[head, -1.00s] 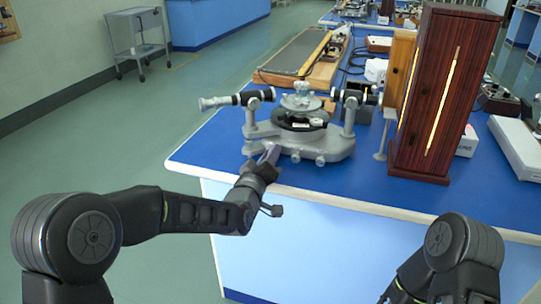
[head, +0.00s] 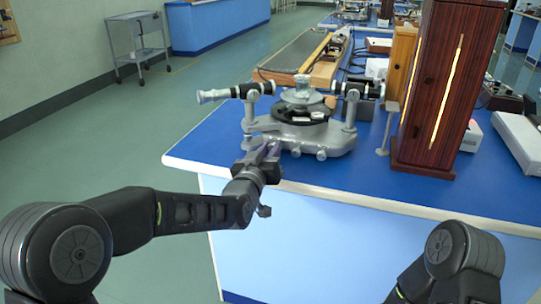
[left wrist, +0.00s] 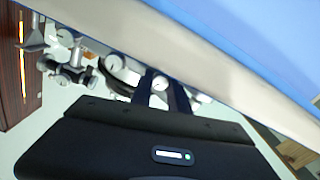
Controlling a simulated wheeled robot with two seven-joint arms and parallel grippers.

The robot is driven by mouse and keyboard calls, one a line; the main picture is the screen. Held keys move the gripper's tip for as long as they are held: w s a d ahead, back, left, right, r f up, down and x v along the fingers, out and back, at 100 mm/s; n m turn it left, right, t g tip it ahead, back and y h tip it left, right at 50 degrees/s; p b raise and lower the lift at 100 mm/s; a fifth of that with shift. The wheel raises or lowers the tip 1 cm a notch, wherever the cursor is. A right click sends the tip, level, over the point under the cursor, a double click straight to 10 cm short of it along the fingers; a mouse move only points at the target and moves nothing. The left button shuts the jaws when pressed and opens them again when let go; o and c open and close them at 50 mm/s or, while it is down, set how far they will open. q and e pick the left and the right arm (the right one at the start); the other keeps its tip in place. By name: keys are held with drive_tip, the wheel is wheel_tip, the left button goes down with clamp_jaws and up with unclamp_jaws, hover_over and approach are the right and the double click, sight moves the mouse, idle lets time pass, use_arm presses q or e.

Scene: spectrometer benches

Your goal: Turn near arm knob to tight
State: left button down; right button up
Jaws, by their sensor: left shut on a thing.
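The grey spectrometer (head: 338,142) stands on the blue bench top near its front left corner. Its left tube (head: 228,94) points left, and a round table sits at its centre. Small knobs (head: 296,152) stick out along the front of its base. My left gripper (head: 268,150) reaches the front left of the base and is shut on a small knob, mostly hidden by the fingers. In the left wrist view, the dark fingers (left wrist: 164,88) are at the instrument's base, with a pale round knob (left wrist: 158,85) between them. My right gripper is out of view.
A tall dark red wooden box (head: 440,95) with a lit slit stands right of the spectrometer. A small grey stand (head: 387,130) is between them. The bench's pale front edge (head: 330,198) runs below my left gripper. A long wooden-framed board (head: 303,58) lies behind.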

use_arm(q)
drive_tip(key=shift+f+m+b, duration=0.1)
drive_tip(key=shift+m+b, duration=0.2)
drive_tip(key=shift+m, duration=0.7)
drive_tip(key=m, duration=0.3)
drive_tip(key=shift+d+m+b, duration=0.1)
drive_tip(key=shift+m+b, duration=0.2)
drive_tip(key=shift+b, duration=0.1)
drive_tip(key=m, duration=0.2)
drive_tip(key=shift+m, duration=0.4)
drive_tip(key=m, duration=0.3)
drive_tip(key=shift+m, duration=0.4)
drive_tip(key=c, duration=1.5)
unclamp_jaws()
drive_tip(key=shift+c, duration=0.2)
